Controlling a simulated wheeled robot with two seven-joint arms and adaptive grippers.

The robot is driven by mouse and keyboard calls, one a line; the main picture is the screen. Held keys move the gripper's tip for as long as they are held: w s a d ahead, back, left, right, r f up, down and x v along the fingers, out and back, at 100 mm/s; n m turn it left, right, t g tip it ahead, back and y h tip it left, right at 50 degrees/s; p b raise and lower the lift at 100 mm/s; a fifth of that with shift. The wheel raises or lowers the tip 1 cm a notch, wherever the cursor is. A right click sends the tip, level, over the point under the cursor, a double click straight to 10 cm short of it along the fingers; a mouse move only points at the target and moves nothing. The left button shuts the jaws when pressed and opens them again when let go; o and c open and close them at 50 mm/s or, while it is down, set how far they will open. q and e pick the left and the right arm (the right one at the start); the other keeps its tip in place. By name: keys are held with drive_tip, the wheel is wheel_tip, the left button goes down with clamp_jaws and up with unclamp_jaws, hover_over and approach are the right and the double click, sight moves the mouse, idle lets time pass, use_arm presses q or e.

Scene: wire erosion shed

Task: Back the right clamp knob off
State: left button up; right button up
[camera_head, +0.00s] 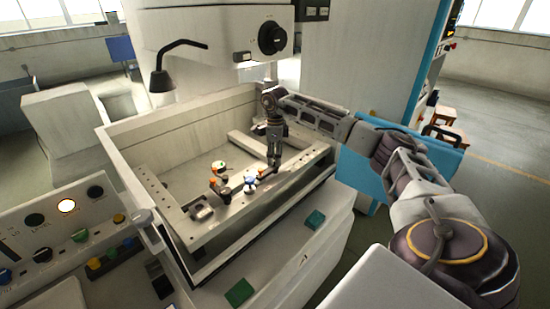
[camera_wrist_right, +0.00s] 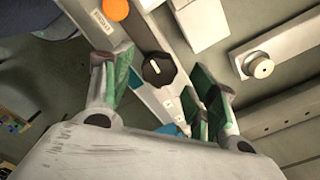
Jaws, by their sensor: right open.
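In the right wrist view a dark, many-sided clamp knob (camera_wrist_right: 158,70) with a small pale mark lies between the fingers of my right gripper (camera_wrist_right: 160,80). The green-padded fingers are spread, with gaps on both sides of the knob. I cannot tell how far the fingertips reach down around it. In the head view my right gripper (camera_head: 274,165) points down over the right part of the front rail (camera_head: 225,212) in the tank, and the knob there is mostly hidden. My left gripper is in neither view.
An orange ball-shaped part (camera_wrist_right: 115,9) is near the knob. A blue-and-white item (camera_head: 250,184) and a green-topped item (camera_head: 219,167) stand left of the gripper. The tank wall (camera_head: 165,130) surrounds the rail. A lamp (camera_head: 162,80) and machine head (camera_head: 225,35) are above.

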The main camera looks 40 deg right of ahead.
wheel_tip(320, 180, up, 11)
drive_tip(key=shift+f, duration=0.15)
idle(0.4)
idle(0.6)
